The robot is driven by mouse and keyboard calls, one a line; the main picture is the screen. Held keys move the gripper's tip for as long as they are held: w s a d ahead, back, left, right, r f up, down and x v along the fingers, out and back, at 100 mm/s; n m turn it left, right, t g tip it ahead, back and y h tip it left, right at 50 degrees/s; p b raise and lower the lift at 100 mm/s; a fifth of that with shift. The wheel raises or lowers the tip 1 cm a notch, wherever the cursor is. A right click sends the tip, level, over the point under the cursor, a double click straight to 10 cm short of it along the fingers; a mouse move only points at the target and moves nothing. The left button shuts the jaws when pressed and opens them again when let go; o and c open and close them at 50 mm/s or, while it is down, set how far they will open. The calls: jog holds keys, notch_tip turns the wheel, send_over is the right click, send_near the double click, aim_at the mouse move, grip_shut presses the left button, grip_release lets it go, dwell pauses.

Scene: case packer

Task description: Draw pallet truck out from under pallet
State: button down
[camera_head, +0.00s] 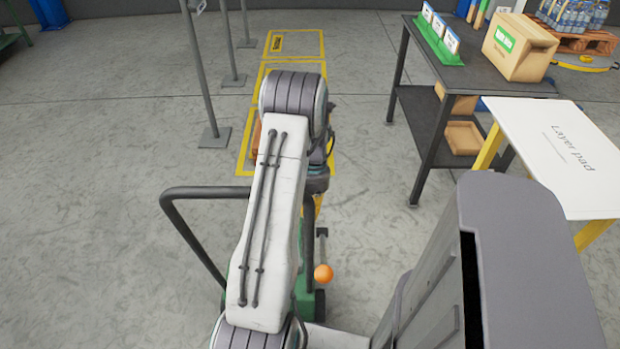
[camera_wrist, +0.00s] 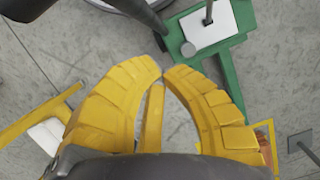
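The pallet truck's dark tubular handle (camera_head: 195,240) loops up left of my arm in the head view. Its green body (camera_head: 304,296) shows low beside my arm, and in the wrist view the green frame (camera_wrist: 228,68) carries a white plate. My gripper (camera_wrist: 162,70) has yellow fingers with tips almost meeting. A dark bar (camera_wrist: 150,18) runs down to just beyond the tips; I cannot tell whether they touch it. Only an orange-brown sliver, perhaps the pallet (camera_head: 256,146), shows beside my arm.
Yellow floor markings (camera_head: 292,42) lie beyond my arm. Grey posts (camera_head: 205,80) stand on flat bases at left. A dark table (camera_head: 478,75) with a carton and a white layer-pad stand (camera_head: 535,125) are at right. The floor at lower left is clear.

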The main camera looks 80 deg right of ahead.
jog(key=shift+d, duration=0.2)
jog(key=shift+r, duration=0.1)
jog(key=v, duration=0.7)
jog(key=shift+r, duration=0.4)
jog(key=a+p+v, duration=0.2)
jog(key=p+v, duration=0.6)
jog(key=p, duration=0.1)
jog(key=shift+r, duration=0.65)
jog(key=shift+d+r+p, duration=0.1)
jog(key=shift+r+p, duration=0.15)
jog(key=shift+p, duration=0.05)
jog(key=shift+r, duration=0.15)
